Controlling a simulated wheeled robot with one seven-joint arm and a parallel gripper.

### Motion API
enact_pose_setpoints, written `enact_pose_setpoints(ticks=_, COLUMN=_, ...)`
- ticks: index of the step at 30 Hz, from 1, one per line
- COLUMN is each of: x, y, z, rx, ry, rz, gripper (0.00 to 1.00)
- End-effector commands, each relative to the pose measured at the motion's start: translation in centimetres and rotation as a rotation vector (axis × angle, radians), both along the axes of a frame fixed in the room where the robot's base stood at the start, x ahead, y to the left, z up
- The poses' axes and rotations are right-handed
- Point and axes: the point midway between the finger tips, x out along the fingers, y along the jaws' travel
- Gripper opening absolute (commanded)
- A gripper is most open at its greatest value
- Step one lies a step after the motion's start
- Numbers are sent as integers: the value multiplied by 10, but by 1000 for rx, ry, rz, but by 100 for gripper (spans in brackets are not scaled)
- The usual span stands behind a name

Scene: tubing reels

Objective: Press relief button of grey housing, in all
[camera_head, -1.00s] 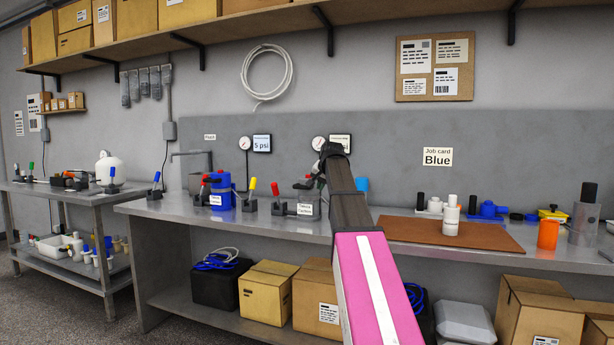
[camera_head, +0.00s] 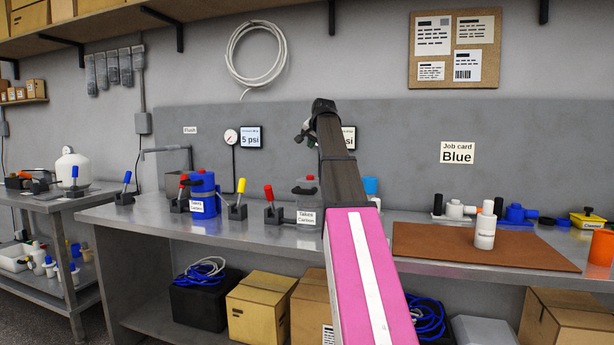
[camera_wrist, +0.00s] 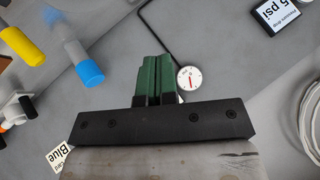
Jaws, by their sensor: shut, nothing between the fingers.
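The grey housing (camera_head: 306,194) stands on the bench against the back panel, with a red button (camera_head: 308,178) on its top. A white label and a red-handled clamp stand in front of it. My arm passes just to its right. My gripper (camera_head: 301,138) is above the housing in the head view, apart from it. In the wrist view its green fingers (camera_wrist: 157,80) are together, with nothing between them. The grey housing cannot be made out in the wrist view.
A pressure gauge (camera_head: 231,136) hangs on the panel; a gauge (camera_wrist: 190,78) also shows in the wrist view. A brown mat (camera_head: 430,245) with a white bottle (camera_head: 485,228) lies to the right.

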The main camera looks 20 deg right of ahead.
Motion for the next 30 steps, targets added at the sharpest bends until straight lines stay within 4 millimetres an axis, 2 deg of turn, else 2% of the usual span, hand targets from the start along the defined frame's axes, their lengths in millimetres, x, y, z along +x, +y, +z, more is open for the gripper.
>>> enact_pose_setpoints(ticks=14, x=0, y=0, z=-6, rx=0, ry=0, rz=0, gripper=0)
enact_pose_setpoints(ticks=20, x=-1, y=0, z=-22, rx=0, ry=1, rz=0, gripper=0)
enact_pose_setpoints(ticks=30, x=-1, y=1, z=-64, rx=0, ry=1, rz=0, gripper=0)
